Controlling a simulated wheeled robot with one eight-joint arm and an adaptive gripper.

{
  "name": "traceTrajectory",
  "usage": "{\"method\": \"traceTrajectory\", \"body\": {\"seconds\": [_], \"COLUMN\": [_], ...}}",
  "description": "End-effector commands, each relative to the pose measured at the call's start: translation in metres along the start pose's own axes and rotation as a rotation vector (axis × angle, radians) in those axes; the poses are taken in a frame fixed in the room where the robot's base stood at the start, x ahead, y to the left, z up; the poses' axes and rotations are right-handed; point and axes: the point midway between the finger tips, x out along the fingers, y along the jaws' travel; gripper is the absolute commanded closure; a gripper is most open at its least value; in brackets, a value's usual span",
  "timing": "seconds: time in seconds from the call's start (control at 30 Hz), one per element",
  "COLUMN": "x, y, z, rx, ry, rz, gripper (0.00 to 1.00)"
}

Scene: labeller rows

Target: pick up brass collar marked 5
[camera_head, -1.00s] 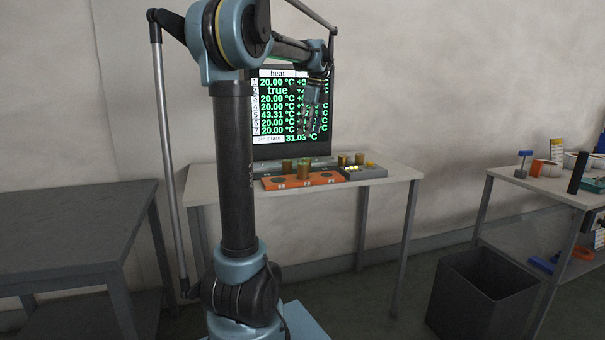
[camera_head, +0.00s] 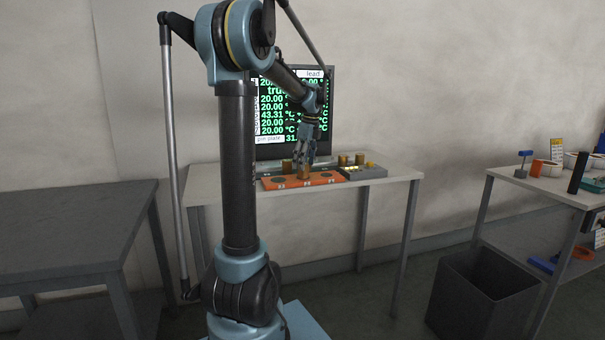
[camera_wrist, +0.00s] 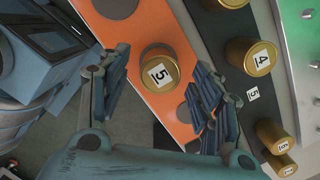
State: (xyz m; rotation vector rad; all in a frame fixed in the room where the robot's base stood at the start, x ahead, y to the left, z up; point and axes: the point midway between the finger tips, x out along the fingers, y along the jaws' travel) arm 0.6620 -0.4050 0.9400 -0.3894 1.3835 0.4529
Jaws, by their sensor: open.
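The brass collar marked 5 (camera_wrist: 159,74) stands on the orange plate (camera_wrist: 178,22), its white label facing the wrist camera. In the head view this collar (camera_head: 304,172) appears just below my gripper (camera_head: 306,155). In the wrist view my gripper (camera_wrist: 161,82) is open, with one finger on each side of the collar. The fingers look apart from it, and their height above the plate is hard to tell. A brass collar marked 4 (camera_wrist: 250,58) stands on the dark strip right of the plate.
More brass collars (camera_wrist: 270,135) stand at the lower right of the wrist view, close to my right finger. A grey tray (camera_head: 372,174) is right of the orange plate on the table (camera_head: 400,173). A screen (camera_head: 268,142) stands behind. A dark bin (camera_head: 480,300) is on the floor.

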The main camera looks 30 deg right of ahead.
Motion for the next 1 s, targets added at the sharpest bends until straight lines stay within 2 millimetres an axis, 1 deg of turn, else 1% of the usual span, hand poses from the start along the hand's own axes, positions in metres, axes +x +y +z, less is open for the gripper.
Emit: {"method": "traceTrajectory", "body": {"seconds": [0.03,0.1,0.2,0.47,0.5,0.57,0.6,0.7,1.0], "x": [0.007,0.015,0.021,0.023,0.023,0.023,0.023,0.023,0.021], "y": [0.0,-0.001,0.0,0.0,0.0,0.0,0.0,0.0,0.0], "z": [0.0,0.0,0.0,0.0,0.0,0.0,0.0,0.0,0.0], "rx": [-0.001,-0.001,-0.001,-0.001,-0.001,-0.001,-0.001,0.0,0.0], "ry": [0.0,0.0,0.0,0.0,0.0,0.0,0.0,0.0,0.0], "rz": [0.0,0.0,0.0,0.0,0.0,0.0,0.0,0.0,0.0], "gripper": [0.41,0.41,0.41,0.41,0.5,0.64,0.73,0.93,0.93]}}
